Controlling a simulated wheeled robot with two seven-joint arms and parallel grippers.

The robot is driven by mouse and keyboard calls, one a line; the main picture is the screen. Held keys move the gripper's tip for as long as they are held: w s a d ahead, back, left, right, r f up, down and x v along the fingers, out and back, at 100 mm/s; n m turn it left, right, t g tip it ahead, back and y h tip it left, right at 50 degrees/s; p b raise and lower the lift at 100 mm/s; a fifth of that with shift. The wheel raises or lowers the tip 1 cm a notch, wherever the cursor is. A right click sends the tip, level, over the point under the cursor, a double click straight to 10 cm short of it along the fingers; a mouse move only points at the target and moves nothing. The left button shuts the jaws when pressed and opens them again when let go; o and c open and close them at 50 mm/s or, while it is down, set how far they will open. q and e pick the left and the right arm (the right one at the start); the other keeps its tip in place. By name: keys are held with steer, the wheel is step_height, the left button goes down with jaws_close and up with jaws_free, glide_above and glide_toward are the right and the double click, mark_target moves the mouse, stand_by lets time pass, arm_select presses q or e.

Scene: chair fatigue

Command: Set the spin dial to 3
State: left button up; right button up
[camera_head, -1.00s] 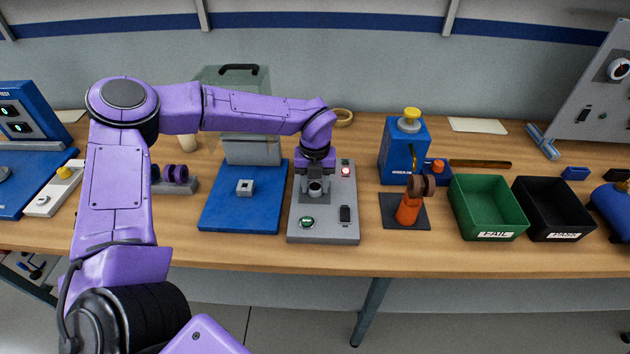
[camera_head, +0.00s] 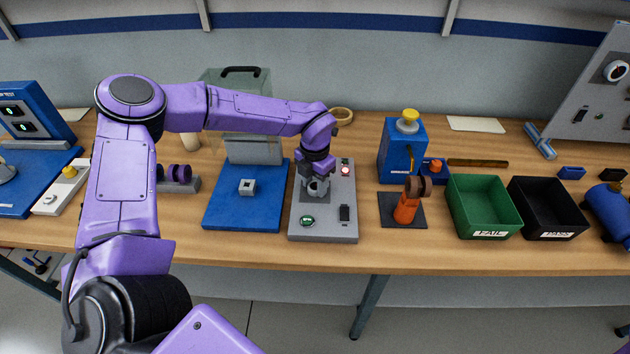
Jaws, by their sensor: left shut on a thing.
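A grey control panel (camera_head: 324,228) lies on the bench in front of my left arm. The spin dial (camera_head: 317,188) seems to be the round knob in its middle, mostly hidden by my gripper. My left gripper (camera_head: 316,181) points down over the panel, shut on this dial and slightly tilted. The dial's numbers and pointer cannot be read. The panel also has a green button (camera_head: 307,220), a black rocker switch (camera_head: 345,213) and a red lamp (camera_head: 345,171). My right gripper is not in view.
A blue plate (camera_head: 235,215) with a small metal block lies left of the panel. To the right stand an orange tool (camera_head: 405,210), a blue box (camera_head: 394,160), a green bin (camera_head: 484,232) and a black bin (camera_head: 548,232). The bench front edge is clear.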

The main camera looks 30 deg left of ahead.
mark_target(314, 187)
arm_select(q)
steer(key=shift+s+f, duration=0.2)
stand_by(0.4)
steer(key=o, duration=1.1)
steer(key=shift+c, duration=0.2)
steer(key=shift+w+r, duration=0.1)
step_height(314, 187, up, 10)
steer(key=b, duration=0.2)
steer(key=shift+r, duration=0.25)
